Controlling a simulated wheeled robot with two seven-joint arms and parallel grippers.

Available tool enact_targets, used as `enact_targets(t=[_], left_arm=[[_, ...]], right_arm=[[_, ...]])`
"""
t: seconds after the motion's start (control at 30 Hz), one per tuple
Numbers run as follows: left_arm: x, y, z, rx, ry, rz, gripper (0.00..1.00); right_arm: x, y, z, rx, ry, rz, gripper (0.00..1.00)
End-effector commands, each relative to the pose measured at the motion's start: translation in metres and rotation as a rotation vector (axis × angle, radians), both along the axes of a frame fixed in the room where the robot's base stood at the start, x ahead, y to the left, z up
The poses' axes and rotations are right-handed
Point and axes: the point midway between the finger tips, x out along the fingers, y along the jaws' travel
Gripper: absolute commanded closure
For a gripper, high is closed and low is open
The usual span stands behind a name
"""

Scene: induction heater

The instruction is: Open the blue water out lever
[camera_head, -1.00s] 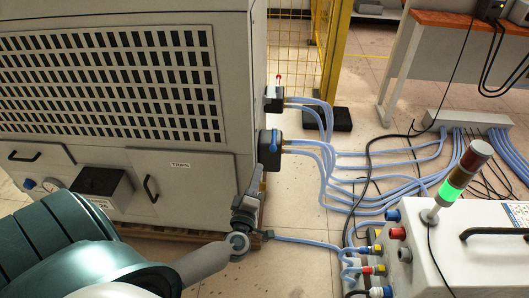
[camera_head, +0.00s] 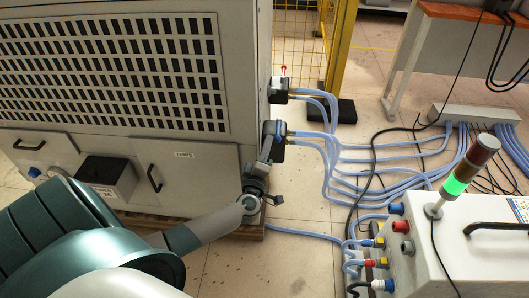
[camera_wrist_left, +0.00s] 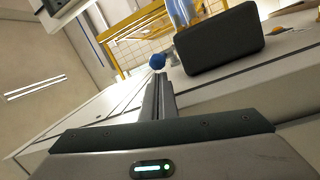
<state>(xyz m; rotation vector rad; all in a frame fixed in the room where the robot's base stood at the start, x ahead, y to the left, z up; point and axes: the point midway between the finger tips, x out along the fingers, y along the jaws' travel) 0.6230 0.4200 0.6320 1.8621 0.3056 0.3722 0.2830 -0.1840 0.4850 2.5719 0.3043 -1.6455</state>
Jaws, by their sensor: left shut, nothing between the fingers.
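The blue water out lever (camera_head: 279,129) is on the lower black valve block on the right side of the large grey cabinet. In the left wrist view its rounded blue end (camera_wrist_left: 157,61) shows just beyond my fingertips, beside the black block (camera_wrist_left: 222,40). My left gripper (camera_head: 268,146) reaches up along the cabinet's right edge, right by the lever, and partly hides the block in the head view. In the left wrist view the left gripper's fingers (camera_wrist_left: 158,86) are together with nothing between them. I cannot tell whether they touch the lever. My right gripper is not in view.
An upper valve block with a red lever (camera_head: 283,71) sits above. Blue hoses (camera_head: 330,160) run right from both blocks across the floor. A white box (camera_head: 450,240) with a lit signal tower (camera_head: 470,168) stands at the right. A yellow-framed fence (camera_head: 341,50) is behind.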

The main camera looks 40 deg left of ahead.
Motion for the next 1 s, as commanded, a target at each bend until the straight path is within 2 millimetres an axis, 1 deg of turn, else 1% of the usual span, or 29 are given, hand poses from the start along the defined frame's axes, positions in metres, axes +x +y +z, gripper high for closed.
enact_targets(t=[0.03,0.1,0.23,0.67,1.0], left_arm=[[0.006,0.002,0.001,0.001,-0.001,0.001,1.0],[0.011,0.005,0.001,0.001,-0.001,0.001,1.0],[0.016,0.007,0.002,0.0,-0.001,0.0,1.0],[0.017,0.007,0.002,0.0,0.0,0.002,1.0],[0.021,0.0,0.003,-0.004,0.001,0.06,1.0]], right_arm=[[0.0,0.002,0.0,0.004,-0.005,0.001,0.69],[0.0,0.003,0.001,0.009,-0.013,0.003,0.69],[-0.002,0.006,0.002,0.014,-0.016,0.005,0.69],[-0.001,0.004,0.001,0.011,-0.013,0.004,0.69],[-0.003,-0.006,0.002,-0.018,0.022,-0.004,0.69]])
